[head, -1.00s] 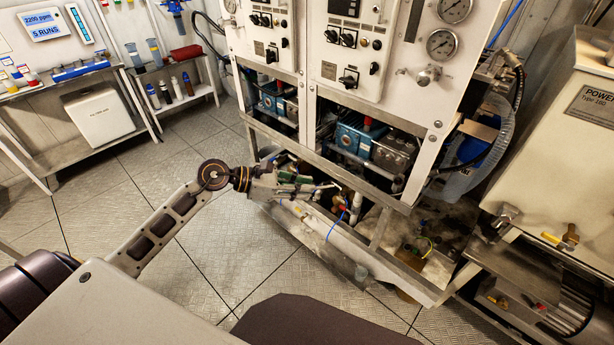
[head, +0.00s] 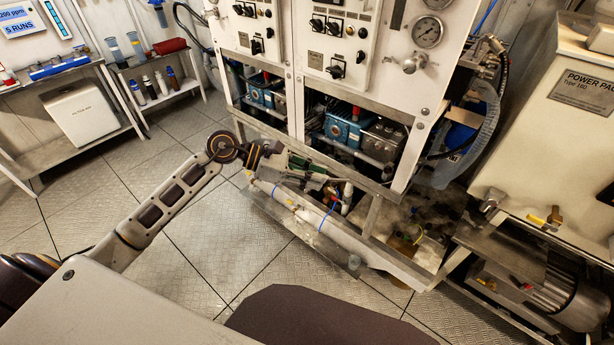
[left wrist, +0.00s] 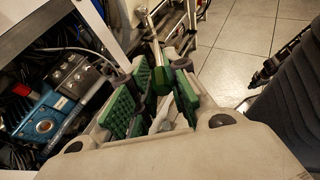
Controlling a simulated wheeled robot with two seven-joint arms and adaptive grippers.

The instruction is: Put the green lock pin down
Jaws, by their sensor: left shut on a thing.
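My left gripper (head: 328,178) reaches in from the left to the lower front of the white watermaker frame (head: 398,262), just above its low front rail. In the left wrist view, my left gripper (left wrist: 156,98) has green ribbed pads with a green piece, apparently the lock pin (left wrist: 154,78), between them. It is shut on this piece, and a pale metal rod extends beyond it. The pin is too small to make out clearly in the head view. My right gripper is in neither view.
Blue pumps (head: 346,130) sit inside the frame, behind the gripper. A beige power pack (head: 535,115) stands at right. A shelf with bottles (head: 150,88) and a white box (head: 88,112) are at back left. The tiled floor at left is clear.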

